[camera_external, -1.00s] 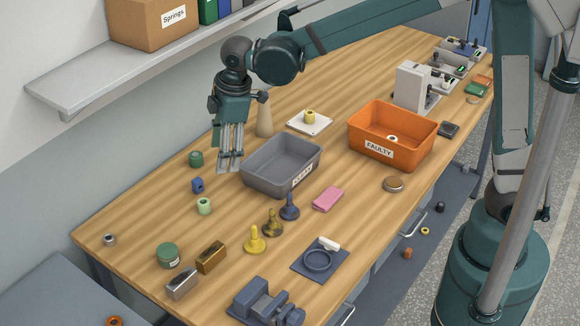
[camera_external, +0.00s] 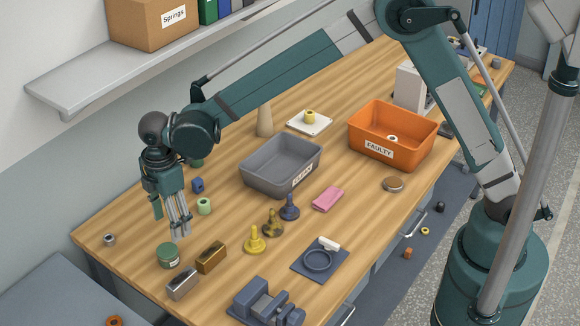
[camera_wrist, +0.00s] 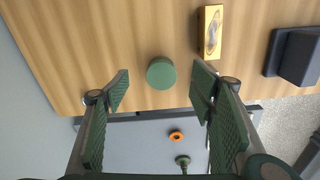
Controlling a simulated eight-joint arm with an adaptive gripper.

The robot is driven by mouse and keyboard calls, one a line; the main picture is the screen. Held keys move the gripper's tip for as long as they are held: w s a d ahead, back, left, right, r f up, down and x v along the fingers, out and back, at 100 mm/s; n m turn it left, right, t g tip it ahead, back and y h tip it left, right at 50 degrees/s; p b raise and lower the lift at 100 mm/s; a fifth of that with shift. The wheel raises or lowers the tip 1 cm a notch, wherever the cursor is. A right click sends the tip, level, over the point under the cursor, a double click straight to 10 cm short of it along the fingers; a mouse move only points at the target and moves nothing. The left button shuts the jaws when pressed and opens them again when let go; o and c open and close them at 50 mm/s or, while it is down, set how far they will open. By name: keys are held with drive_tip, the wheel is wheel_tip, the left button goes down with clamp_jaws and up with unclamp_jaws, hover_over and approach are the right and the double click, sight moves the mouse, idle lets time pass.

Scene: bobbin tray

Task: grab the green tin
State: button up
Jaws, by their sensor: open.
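The green tin (camera_external: 168,256) is a short round tin with a pale label, standing on the wooden bench near its front left edge. In the wrist view its round green top (camera_wrist: 161,73) lies ahead of the fingertips, a little left of centre between them. My gripper (camera_external: 178,234) is open and empty. In the external view its fingers hang just above and slightly right of the tin, apart from it. The gripper also shows in the wrist view (camera_wrist: 160,90), with its green finger pads spread wide.
A brass block (camera_external: 211,257) and a silver block (camera_external: 182,284) stand just right of the tin. A grey bin (camera_external: 262,186) and an orange FAULTY bin (camera_external: 410,158) are further back. The bench left of the tin is mostly clear.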

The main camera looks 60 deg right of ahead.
sight(167, 250)
drive_tip(key=shift+a+f+n, duration=0.3)
drive_tip(key=shift+a+f, duration=0.95)
drive_tip(key=shift+f, duration=0.1)
drive_tip(key=shift+f, duration=1.25)
drive_tip(key=shift+w+a+f, duration=0.1)
drive_tip(key=shift+f, duration=2.5)
drive_tip(key=c, duration=1.1)
